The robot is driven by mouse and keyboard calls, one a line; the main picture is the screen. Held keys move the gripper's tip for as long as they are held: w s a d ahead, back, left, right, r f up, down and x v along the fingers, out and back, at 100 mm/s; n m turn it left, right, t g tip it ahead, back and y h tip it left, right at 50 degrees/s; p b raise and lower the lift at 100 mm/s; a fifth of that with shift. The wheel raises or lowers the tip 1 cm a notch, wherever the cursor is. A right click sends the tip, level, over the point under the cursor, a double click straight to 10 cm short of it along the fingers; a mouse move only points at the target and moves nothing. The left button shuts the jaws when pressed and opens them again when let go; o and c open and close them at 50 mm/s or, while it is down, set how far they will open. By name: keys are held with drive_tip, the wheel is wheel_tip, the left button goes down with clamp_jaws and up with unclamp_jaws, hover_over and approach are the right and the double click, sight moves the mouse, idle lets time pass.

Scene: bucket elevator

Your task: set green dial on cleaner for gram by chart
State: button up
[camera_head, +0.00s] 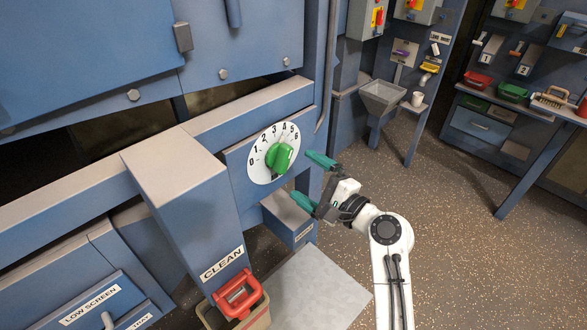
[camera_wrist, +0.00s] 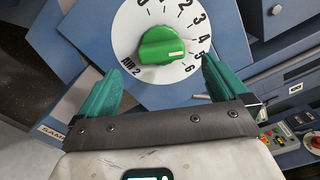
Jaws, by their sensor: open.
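The green dial (camera_head: 279,157) sits on a white round scale (camera_head: 259,172) numbered 0 to 6 on the blue machine front. In the wrist view the green dial (camera_wrist: 160,45) has a short white mark pointing right, roughly toward 5; the exact setting is hard to tell. My gripper (camera_head: 300,174) is open and empty, just in front and to the right of the dial. In the wrist view its teal fingers (camera_wrist: 163,64) stand at either side of the dial's lower part, apart from it. No chart is readable in these frames.
The speckled floor (camera_head: 450,240) on the right is clear.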

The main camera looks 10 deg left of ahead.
drive_tip(key=shift+v, duration=1.65)
